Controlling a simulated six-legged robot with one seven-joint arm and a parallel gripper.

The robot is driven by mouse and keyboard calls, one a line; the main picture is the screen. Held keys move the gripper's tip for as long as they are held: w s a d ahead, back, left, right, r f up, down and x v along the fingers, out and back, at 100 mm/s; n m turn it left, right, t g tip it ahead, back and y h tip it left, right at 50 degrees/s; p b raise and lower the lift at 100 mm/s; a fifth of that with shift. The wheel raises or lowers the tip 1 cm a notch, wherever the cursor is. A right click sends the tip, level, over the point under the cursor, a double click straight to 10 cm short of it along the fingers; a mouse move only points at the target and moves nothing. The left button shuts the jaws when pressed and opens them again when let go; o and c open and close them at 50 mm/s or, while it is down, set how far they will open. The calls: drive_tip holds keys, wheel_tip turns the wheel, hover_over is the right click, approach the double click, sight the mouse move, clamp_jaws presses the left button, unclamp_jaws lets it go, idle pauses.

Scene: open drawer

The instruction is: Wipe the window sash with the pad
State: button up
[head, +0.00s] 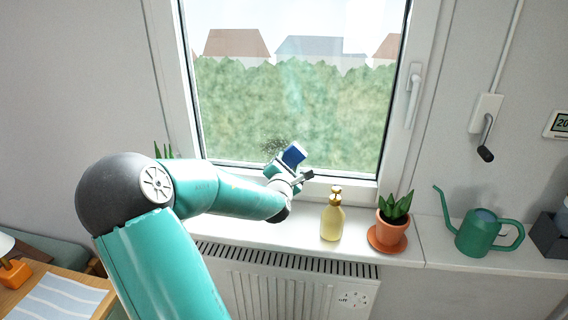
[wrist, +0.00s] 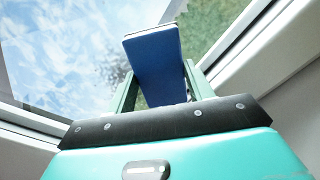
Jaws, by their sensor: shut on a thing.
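The window sash (head: 398,100) has a white frame around a glass pane and looks closed in the head view. A dark speckled smudge (head: 272,146) shows on the lower part of the glass. I cannot tell whether the pad touches the glass.
A yellow bottle (head: 333,218), a potted plant (head: 392,222) and a green watering can (head: 478,232) stand on the white sill (head: 425,245), right of my gripper. The window handle (head: 414,88) is on the right frame. A radiator (head: 290,285) is below the sill.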

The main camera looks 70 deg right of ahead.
sight(299, 156)
drive_tip(key=shift+s+d, duration=0.2)
drive_tip(key=shift+s, duration=0.6)
drive_tip(key=shift+s+d, duration=0.15)
drive_tip(key=shift+s, duration=0.6)
drive_tip(key=shift+r, duration=1)
drive_tip(key=shift+w+a, duration=0.2)
drive_tip(key=shift+w, duration=1.65)
drive_tip(key=shift+w+a, duration=0.25)
drive_tip(key=shift+w, duration=1.45)
drive_tip(key=shift+w+a, duration=0.3)
drive_tip(key=shift+w, duration=1.35)
drive_tip(key=shift+w+a, duration=0.25)
drive_tip(key=shift+w, duration=1.45)
drive_tip(key=shift+r, duration=0.95)
drive_tip(key=shift+s+d, duration=0.4)
drive_tip(key=shift+s, duration=1.9)
drive_tip(key=shift+s+d, duration=0.45)
drive_tip(key=shift+s, duration=1.85)
drive_tip(key=shift+s+d, duration=0.4)
drive_tip(key=shift+s, duration=1.9)
drive_tip(key=shift+c, duration=0.3)
drive_tip(key=shift+s+a, duration=0.2)
drive_tip(key=shift+a, duration=1.3)
drive_tip(key=shift+s+a, duration=0.2)
drive_tip(key=shift+a, duration=1.25)
